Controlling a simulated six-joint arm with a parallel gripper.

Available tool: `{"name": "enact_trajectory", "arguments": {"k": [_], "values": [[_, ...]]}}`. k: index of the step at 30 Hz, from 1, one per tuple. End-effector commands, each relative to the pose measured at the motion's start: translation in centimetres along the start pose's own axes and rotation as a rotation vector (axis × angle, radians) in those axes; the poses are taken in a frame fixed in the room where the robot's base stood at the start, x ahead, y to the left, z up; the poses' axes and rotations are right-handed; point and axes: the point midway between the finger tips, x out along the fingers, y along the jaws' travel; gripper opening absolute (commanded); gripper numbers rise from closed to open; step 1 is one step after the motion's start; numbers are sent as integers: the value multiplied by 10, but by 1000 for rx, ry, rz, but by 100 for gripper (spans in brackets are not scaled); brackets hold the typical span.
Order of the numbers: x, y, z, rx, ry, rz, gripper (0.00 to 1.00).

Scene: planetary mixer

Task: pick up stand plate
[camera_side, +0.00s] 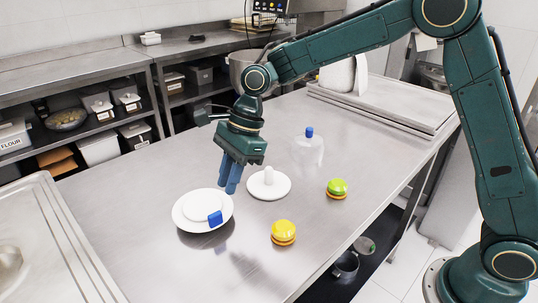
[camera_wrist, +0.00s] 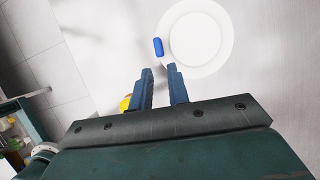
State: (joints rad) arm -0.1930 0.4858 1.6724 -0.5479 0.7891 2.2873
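A round white plate (camera_side: 183,213) lies on the steel table, with a small blue block (camera_side: 215,218) at its near right rim. The plate also shows in the wrist view (camera_wrist: 205,40), with the blue block (camera_wrist: 158,47) at its left rim. A second white disc (camera_side: 280,190) with an upright white knob (camera_side: 268,175) stands to its right. I cannot tell from the pictures which is called the stand plate. My gripper (camera_side: 228,188) points down above the table near the white plate. Its blue fingers (camera_wrist: 161,72) are apart with nothing between them.
A clear dome with a blue knob (camera_side: 309,132) stands behind the disc. A yellow burger (camera_side: 283,232) and a green-topped burger (camera_side: 337,188) sit to the right. A metal tray (camera_side: 385,105) lies at the back right. The table's front left is clear.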

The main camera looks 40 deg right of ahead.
Motion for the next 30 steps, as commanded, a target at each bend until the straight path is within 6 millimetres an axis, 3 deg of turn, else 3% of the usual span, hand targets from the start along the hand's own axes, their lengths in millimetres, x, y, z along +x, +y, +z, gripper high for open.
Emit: {"name": "enact_trajectory", "arguments": {"k": [6, 17, 30], "values": [[20, 0, 0, 0, 0, 0, 17], [28, 0, 0, -1, 0, 1, 17], [71, 1, -2, -1, 2, 2, 17]]}}
